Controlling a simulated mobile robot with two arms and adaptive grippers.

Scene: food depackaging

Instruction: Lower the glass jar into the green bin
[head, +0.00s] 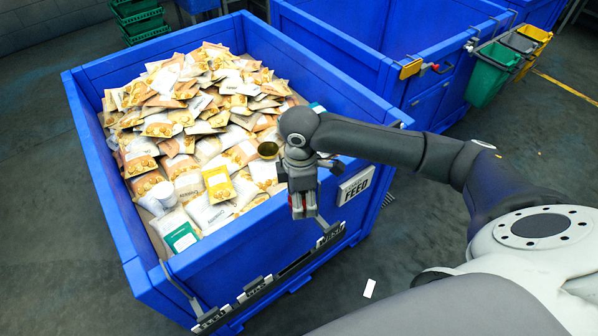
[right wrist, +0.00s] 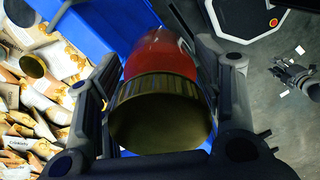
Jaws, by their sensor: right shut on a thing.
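The glass jar (right wrist: 160,75) has red contents and a ribbed gold lid. In the right wrist view it sits between the two fingers of my right gripper (right wrist: 160,100), which is shut on it, lid toward the camera. The green bin (head: 489,79) hangs on the side of the second blue crate, at the upper right, well apart from the gripper.
Grey (head: 520,43) and yellow (head: 540,36) bins hang beside the green one. The second blue crate (head: 340,45) stands behind.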

